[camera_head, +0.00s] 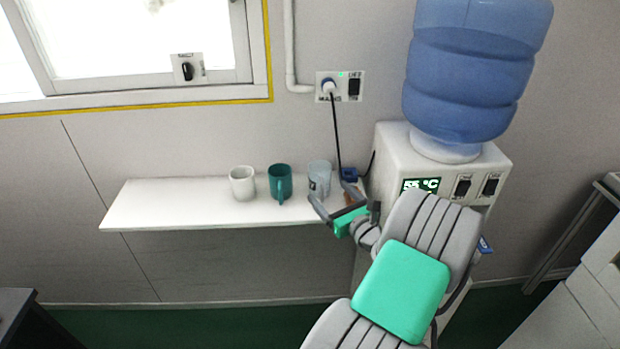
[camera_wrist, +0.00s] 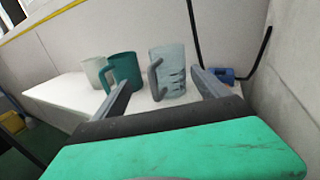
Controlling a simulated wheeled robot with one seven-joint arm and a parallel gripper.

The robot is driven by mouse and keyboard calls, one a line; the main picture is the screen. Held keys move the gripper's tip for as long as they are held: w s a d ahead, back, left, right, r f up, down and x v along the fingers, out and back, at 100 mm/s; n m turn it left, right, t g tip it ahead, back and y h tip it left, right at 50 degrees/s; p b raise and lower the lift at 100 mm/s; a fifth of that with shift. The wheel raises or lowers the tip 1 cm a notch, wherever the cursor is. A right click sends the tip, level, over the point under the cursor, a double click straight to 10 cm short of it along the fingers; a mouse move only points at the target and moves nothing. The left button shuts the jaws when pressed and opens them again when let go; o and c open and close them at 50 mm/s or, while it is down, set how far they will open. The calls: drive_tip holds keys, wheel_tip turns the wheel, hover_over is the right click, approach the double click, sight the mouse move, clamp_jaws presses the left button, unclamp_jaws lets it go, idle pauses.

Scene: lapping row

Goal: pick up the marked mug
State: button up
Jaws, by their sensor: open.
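The marked mug, pale grey-blue with dark marks (camera_head: 319,176), stands upright on the white shelf (camera_head: 150,205), right of the teal mug (camera_head: 280,182). It also shows in the wrist view (camera_wrist: 173,72), with its handle on its left side. My gripper (camera_head: 329,191) is open and empty in front of it. In the wrist view the two fingers (camera_wrist: 161,80) point toward the marked mug, one to each side of it in the picture. I cannot tell how far they are from it. My gripper hides part of the mug's lower side in the head view.
A white mug (camera_head: 242,183) stands left of the teal mug. A small blue object (camera_head: 349,174) sits at the shelf's right end, also in the wrist view (camera_wrist: 222,75). A black cable (camera_head: 336,130) hangs behind it. A water dispenser (camera_head: 395,150) stands to the right. The shelf's left part is bare.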

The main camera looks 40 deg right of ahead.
sight(326, 179)
drive_tip(key=shift+d+m+h, duration=0.4)
drive_tip(key=shift+d+m, duration=0.05)
drive_tip(key=shift+m, duration=0.05)
drive_tip(key=shift+w+d, duration=0.2)
drive_tip(key=shift+w, duration=0.1)
drive_tip(key=x, duration=0.7)
drive_tip(key=shift+w+d+r+p, duration=0.2)
drive_tip(key=shift+r+p, duration=0.1)
drive_tip(key=shift+r, duration=0.05)
drive_tip(key=shift+c, duration=0.4)
drive_tip(key=c, duration=1.4)
